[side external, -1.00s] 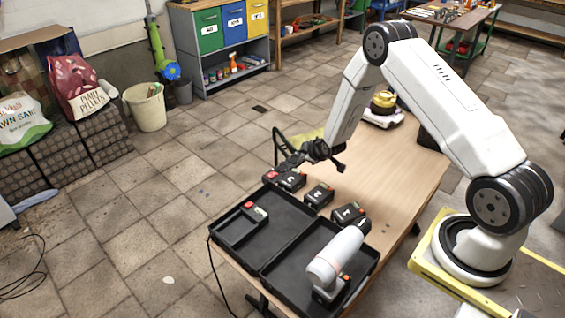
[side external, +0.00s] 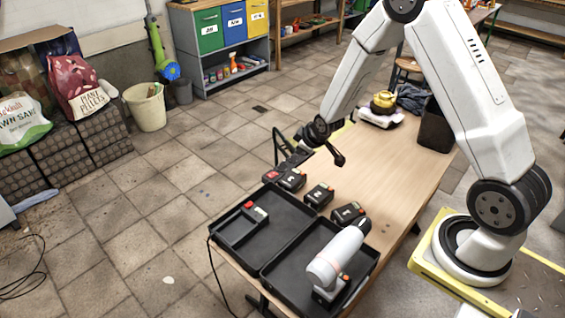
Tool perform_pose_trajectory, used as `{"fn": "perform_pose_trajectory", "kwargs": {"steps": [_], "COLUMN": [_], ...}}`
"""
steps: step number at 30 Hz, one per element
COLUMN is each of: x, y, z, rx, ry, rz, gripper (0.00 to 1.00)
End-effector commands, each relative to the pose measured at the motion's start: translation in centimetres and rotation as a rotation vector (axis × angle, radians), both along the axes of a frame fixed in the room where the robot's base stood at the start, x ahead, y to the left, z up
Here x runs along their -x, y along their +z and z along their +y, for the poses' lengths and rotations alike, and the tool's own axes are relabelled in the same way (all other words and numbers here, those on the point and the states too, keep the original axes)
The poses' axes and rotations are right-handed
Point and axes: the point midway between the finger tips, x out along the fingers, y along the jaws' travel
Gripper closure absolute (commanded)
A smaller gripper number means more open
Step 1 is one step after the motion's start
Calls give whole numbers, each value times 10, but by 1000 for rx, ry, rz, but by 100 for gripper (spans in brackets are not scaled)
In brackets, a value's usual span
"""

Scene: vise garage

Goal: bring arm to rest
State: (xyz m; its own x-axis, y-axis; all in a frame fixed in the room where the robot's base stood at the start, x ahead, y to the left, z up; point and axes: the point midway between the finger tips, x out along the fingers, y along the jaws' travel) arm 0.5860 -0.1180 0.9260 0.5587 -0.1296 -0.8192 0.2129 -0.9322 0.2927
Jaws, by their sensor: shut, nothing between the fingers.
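My gripper (side external: 322,150) is shut and empty. It hangs above the wooden workbench (side external: 390,180), behind the row of dark battery packs and apart from them. My arm rises from its base at the right and bends down to the gripper from a high elbow, which is cut off by the top edge of the picture.
A black open case (side external: 262,262) on the bench's near end holds a white and black tool (side external: 335,255). Battery packs (side external: 320,194) stand behind it. The middle bench is clear.

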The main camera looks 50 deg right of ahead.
Motion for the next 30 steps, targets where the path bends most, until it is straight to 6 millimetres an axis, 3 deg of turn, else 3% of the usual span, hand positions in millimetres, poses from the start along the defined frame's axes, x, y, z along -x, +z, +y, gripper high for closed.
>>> {"fn": "perform_pose_trajectory", "kwargs": {"steps": [3,15,24,30], "x": [17,94,162,189], "y": [23,76,101,107], "z": [20,77,107,116], "rx": [-43,-172,-237,-256], "ry": [-25,-133,-222,-259], "rz": [34,179,288,330], "gripper": [100,100,100,100]}}
